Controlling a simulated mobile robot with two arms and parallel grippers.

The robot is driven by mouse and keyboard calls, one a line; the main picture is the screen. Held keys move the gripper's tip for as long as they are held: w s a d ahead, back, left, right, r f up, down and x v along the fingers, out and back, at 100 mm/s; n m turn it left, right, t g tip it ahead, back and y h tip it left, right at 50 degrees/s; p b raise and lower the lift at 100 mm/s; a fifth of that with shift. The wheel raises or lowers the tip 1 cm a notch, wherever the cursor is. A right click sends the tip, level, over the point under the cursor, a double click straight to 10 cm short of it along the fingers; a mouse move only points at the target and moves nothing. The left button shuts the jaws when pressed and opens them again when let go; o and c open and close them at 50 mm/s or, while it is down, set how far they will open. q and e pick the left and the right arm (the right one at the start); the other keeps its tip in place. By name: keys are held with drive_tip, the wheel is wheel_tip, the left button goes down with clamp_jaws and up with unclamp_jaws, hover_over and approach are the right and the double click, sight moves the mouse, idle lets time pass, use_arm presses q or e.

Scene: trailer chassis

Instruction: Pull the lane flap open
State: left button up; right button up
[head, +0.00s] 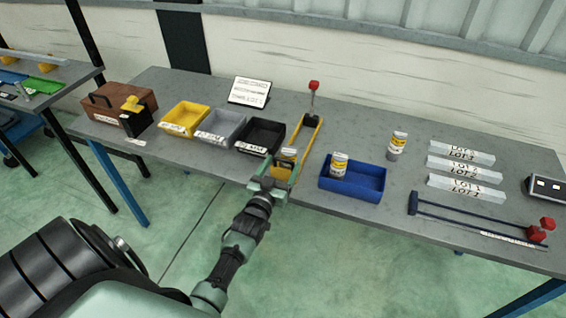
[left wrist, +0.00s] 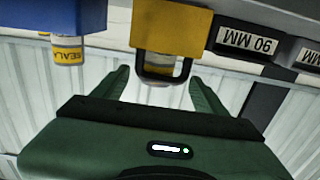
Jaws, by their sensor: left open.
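The yellow lane (head: 309,139) runs back from the table's front edge, with a small can (head: 288,153) near its front end. Its yellow flap (head: 281,173) is at the front and is partly hidden by my gripper. In the left wrist view the flap (left wrist: 172,27) is a yellow panel with a dark loop handle (left wrist: 146,72). My left gripper (head: 272,179) is open at the flap. In the left wrist view its two fingers (left wrist: 162,92) stand on either side of the handle, with gaps on both sides. My right gripper is not in view.
A blue bin (head: 350,194) holding a can stands right of the lane. A black bin (head: 262,135), a grey bin (head: 221,127) and a yellow bin (head: 184,118) stand left. A red-knobbed lever (head: 314,88) rises at the lane's back. A dark blue rail frame (head: 468,214) lies at right.

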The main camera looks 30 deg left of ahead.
use_arm(q)
drive_tip(key=shift+w+a, duration=0.1)
drive_tip(key=shift+w, duration=0.4)
